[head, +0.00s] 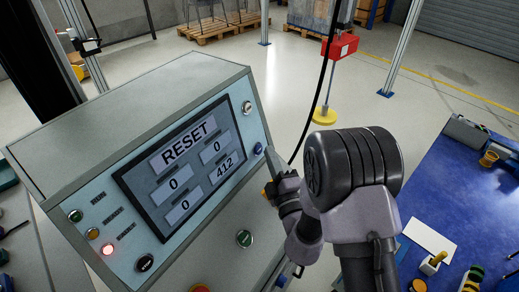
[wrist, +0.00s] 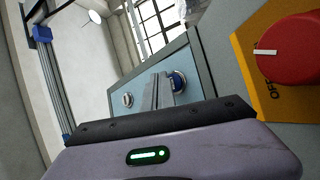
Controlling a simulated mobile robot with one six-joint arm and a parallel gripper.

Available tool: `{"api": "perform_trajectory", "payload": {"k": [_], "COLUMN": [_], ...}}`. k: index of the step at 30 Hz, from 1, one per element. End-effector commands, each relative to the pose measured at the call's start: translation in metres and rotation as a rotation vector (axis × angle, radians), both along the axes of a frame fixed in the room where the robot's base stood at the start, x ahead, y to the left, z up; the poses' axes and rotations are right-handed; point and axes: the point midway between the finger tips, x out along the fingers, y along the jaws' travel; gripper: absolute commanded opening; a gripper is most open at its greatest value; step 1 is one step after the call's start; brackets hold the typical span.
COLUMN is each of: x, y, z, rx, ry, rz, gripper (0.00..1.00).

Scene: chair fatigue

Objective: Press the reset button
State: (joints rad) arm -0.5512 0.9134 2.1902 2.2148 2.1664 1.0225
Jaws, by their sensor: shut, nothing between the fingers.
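The control panel (head: 225,215) has a dark screen (head: 182,168) that reads RESET, with boxes showing 0, 0, 0 and 412. A blue button (head: 257,148) sits to the right of the screen, below a silver button (head: 247,107). No readable label shows which button is the reset. My gripper (head: 269,153) is shut and empty, with its tips close to the blue button in the head view. In the wrist view, the shut fingers (wrist: 158,80) lie just left of the blue button (wrist: 178,81); the silver button (wrist: 127,100) is further left. I cannot tell whether the tips touch the panel.
A red rotary knob (wrist: 288,50) on a yellow plate is at right in the wrist view. A blue table (head: 440,200) stands right.

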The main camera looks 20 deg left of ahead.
Motion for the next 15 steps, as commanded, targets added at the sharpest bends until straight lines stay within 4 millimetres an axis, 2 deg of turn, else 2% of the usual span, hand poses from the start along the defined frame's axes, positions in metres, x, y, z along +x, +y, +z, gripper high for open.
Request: {"api": "perform_trajectory", "payload": {"k": [15], "x": [0.0008], "y": [0.0038], "z": [0.0006], "rx": [0.000], "ry": [0.000], "rz": [0.001], "gripper": [0.00]}}
